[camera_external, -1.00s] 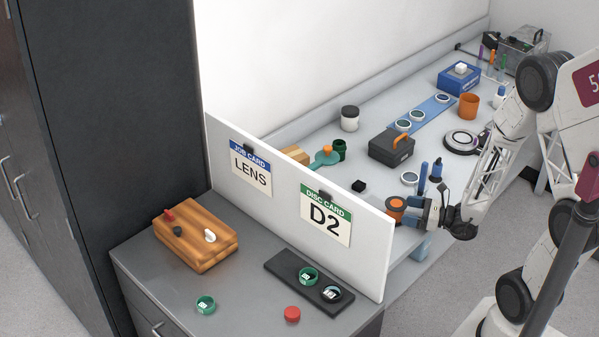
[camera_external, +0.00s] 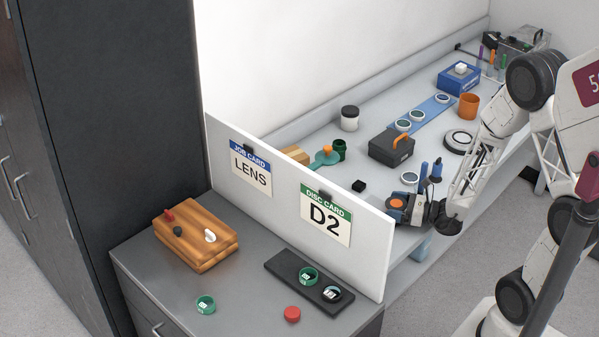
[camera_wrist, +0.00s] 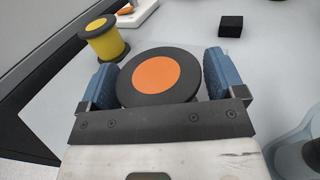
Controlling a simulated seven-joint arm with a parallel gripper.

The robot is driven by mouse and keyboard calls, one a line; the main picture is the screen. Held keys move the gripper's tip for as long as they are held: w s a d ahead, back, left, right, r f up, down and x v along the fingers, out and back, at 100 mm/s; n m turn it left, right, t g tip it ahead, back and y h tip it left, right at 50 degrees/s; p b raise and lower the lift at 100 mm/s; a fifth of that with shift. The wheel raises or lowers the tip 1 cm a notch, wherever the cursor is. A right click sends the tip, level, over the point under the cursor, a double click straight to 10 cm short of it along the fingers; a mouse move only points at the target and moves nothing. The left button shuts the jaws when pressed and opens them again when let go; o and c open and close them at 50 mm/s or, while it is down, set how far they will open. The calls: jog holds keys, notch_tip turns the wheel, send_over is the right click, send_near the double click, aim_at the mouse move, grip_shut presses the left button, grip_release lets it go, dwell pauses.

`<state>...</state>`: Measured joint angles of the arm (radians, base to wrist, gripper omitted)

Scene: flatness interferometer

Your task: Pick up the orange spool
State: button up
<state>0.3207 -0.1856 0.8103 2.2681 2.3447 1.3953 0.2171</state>
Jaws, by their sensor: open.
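The orange spool (camera_wrist: 157,76) shows in the wrist view as a black-rimmed disc with an orange centre. It lies between the two blue finger pads of my gripper (camera_wrist: 159,78), one on each side. The fingers are open, with very little room to the rim; I cannot tell whether either pad touches it. In the external view the orange spool (camera_external: 397,203) is at the near end of the bench, behind the white divider, with my gripper (camera_external: 404,208) around it. The spool's lower part is hidden.
A yellow spool (camera_wrist: 104,40) stands close by at the upper left of the wrist view. A small black block (camera_wrist: 231,26) lies beyond on the open bench. The white divider (camera_external: 375,240) is close beside the gripper. A dark toolbox (camera_external: 390,147) stands farther back.

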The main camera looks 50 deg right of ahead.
aim_at(396, 203)
dwell(0.3)
jog(key=c, duration=0.8)
jog(key=shift+r, duration=0.1)
notch_tip(396, 203, up, 18)
jog(key=shift+f, duration=0.1)
dwell(0.5)
dwell(0.5)
